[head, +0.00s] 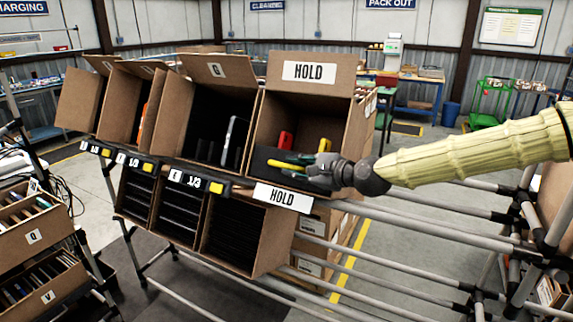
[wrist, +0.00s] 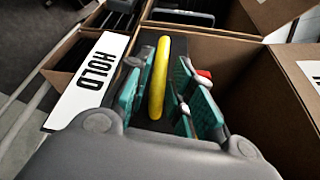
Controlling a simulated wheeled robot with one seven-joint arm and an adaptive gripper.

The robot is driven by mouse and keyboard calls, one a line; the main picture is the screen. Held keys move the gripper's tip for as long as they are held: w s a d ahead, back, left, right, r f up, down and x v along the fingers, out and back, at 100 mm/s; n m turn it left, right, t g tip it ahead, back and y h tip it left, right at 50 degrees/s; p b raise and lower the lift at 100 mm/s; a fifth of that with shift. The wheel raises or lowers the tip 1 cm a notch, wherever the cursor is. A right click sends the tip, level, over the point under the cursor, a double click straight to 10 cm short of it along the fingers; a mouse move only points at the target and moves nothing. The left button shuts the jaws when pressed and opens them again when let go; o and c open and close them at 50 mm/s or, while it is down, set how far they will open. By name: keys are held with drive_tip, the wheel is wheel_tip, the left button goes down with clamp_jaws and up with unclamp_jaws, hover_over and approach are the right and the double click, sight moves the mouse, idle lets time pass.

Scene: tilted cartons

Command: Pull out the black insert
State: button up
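The HOLD carton (head: 340,112) is tilted, with its open face toward me. A black insert (head: 262,158) shows as a dark panel low at its front, partly hidden by my gripper. My gripper (head: 318,172) is at the carton's lower front. In the wrist view, the teal-padded fingers of my gripper (wrist: 162,95) are apart, with the yellow bar (wrist: 158,75) between them. A gap shows on the bar's right; contact on its left is unclear.
A HOLD label (head: 282,197) is on the rack edge below the carton. More tilted cartons stand to the left, one with a grey item (head: 233,138) inside. Lower cartons (head: 235,237) hold black dividers. Rack rails (head: 400,228) run below my arm.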

drive_tip(key=shift+w+a+r, duration=0.1)
drive_tip(key=shift+a+r, duration=0.05)
drive_tip(key=shift+a, duration=0.35)
drive_tip(key=shift+w+a, duration=0.2)
drive_tip(key=shift+a, duration=0.15)
drive_tip(key=shift+p+x, duration=0.4)
drive_tip(key=shift+x, duration=0.6)
drive_tip(key=shift+w+d+f, duration=0.1)
drive_tip(key=shift+f, duration=0.1)
clamp_jaws()
